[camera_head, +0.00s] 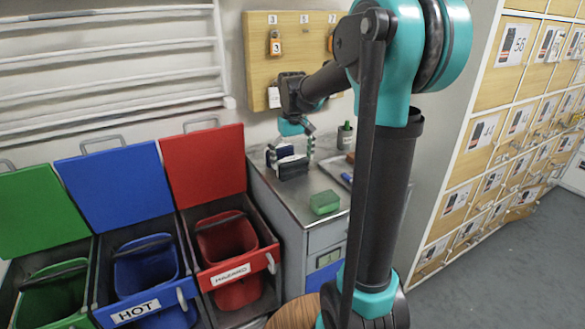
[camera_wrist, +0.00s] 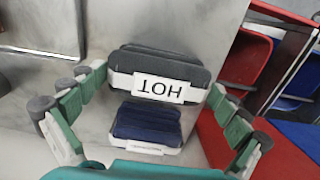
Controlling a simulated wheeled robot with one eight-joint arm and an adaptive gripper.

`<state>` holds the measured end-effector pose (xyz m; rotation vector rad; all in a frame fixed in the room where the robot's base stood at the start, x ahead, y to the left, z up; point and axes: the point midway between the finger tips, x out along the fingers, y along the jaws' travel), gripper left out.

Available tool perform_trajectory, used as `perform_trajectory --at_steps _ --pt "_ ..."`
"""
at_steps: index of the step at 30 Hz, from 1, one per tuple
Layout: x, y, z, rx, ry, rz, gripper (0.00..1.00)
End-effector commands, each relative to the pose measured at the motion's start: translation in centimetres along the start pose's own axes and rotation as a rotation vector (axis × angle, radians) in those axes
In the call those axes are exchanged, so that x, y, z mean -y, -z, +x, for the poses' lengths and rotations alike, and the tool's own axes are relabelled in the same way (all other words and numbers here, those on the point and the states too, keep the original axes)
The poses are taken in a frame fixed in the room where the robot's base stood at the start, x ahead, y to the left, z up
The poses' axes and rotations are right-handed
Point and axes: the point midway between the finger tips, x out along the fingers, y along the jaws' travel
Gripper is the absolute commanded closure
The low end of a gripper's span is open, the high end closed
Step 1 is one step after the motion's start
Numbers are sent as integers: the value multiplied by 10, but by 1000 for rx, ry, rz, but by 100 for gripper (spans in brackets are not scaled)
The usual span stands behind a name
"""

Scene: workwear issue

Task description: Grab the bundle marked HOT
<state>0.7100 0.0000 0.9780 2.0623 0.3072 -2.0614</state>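A dark grey folded bundle (camera_wrist: 158,63) with a white band reading HOT, upside down in the wrist view, lies on the metal counter (camera_head: 258,182). In front of it in the wrist view is a navy bundle (camera_wrist: 147,122) with a white band too small to read. In the head view the dark grey bundle (camera_head: 292,169) shows low between the fingers, with the navy one (camera_head: 279,153) behind it. My gripper (camera_head: 292,155) is open above them. In the wrist view its green fingers (camera_wrist: 155,82) stand either side of the HOT bundle; contact cannot be told.
A green block (camera_head: 325,203), a tray (camera_head: 338,172) and a dark container (camera_head: 345,136) share the counter. To the left stand a red bin (camera_head: 225,240), a blue bin (camera_head: 147,270) labelled HOT and a green bin (camera_head: 55,296), lids raised. Lockers (camera_head: 480,160) stand right.

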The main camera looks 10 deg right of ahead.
Motion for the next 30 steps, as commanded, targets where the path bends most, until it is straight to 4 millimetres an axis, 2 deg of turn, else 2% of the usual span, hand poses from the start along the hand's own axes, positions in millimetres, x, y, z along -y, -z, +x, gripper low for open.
perform_trajectory --at_steps 1,10,17,23,26,30 --pt "0 0 0 0 0 0 6" --pt "0 0 0 0 0 0 43" --pt "0 0 -1 0 0 0 43" --pt "0 0 -10 0 0 0 43" --pt "0 0 -22 0 0 0 43" --pt "0 0 -54 0 0 0 43"
